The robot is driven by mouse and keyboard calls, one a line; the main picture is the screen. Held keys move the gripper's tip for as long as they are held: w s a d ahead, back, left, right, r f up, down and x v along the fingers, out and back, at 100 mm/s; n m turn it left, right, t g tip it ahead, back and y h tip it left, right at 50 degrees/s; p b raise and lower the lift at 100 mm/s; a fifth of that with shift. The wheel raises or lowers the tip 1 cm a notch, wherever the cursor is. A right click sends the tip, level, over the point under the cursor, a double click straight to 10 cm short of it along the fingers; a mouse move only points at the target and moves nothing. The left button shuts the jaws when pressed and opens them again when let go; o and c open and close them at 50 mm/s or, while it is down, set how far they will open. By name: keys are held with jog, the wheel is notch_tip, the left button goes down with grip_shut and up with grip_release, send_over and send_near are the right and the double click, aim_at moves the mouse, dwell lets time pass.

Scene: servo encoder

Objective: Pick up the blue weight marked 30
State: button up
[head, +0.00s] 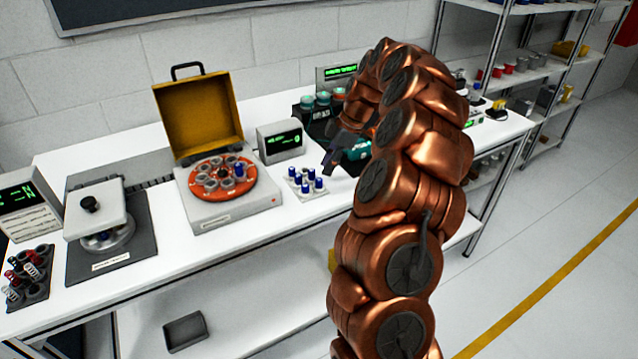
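Several blue-topped weights (308,183) stand upright in a small white holder (291,190) on the bench, just right of the orange disc. Another blue-topped piece (239,169) stands in the orange disc (210,198). The numbers on the weights are too small to read, so I cannot tell which is marked 30. My gripper (333,157) is above the bench, to the upper right of the holder in the picture. It is dark and partly hidden by my copper arm. It appears apart from the weights, and whether its fingers are open is unclear.
A yellow lid (198,115) stands open behind the disc. A small green display (281,140) is behind the holder. Teal-topped items (322,99) stand farther back. At left are a covered device (97,217) and a rack of red and grey weights (28,275).

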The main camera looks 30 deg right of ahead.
aim_at(319, 180)
jog(key=shift+p+x, duration=1.2)
jog(key=shift+x, duration=1.5)
jog(key=shift+r, duration=0.1)
grip_shut()
